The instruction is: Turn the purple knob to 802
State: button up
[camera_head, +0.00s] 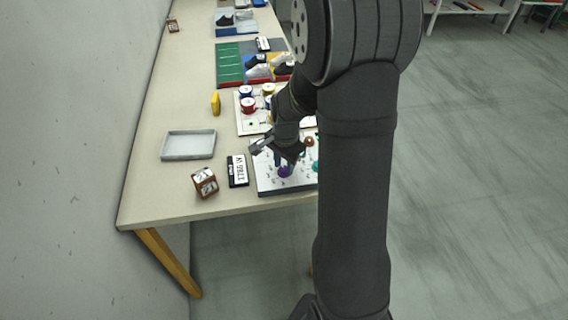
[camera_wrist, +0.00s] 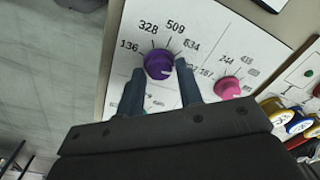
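The purple knob (camera_wrist: 157,64) sits on a white dial panel (camera_wrist: 120,72) in the wrist view. The printed numbers 136, 328, 509 and 634 run around it; I cannot read 802. A small pale mark shows on the knob's lower right, but I cannot tell its exact reading. My gripper (camera_wrist: 160,68) is open, with one finger to each side of the knob; I cannot tell whether they touch it. In the head view the purple knob (camera_head: 284,171) is partly visible just below my gripper (camera_head: 277,152).
A pink knob (camera_wrist: 227,88) is right of the purple one. In the head view, a label display (camera_head: 238,171), a brown dice-like clock (camera_head: 204,182) and a grey tray (camera_head: 188,145) lie left of the panel. A board with colored spools (camera_head: 246,104) lies behind it.

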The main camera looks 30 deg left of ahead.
jog(key=shift+o, duration=1.2)
notch_tip(320, 180, up, 17)
jog(key=shift+d+r, duration=0.2)
jog(key=shift+d, duration=0.2)
jog(key=shift+f, duration=0.1)
jog(key=f, duration=1.7)
jog(key=shift+a+f, duration=0.15)
jog(key=shift+a, duration=0.25)
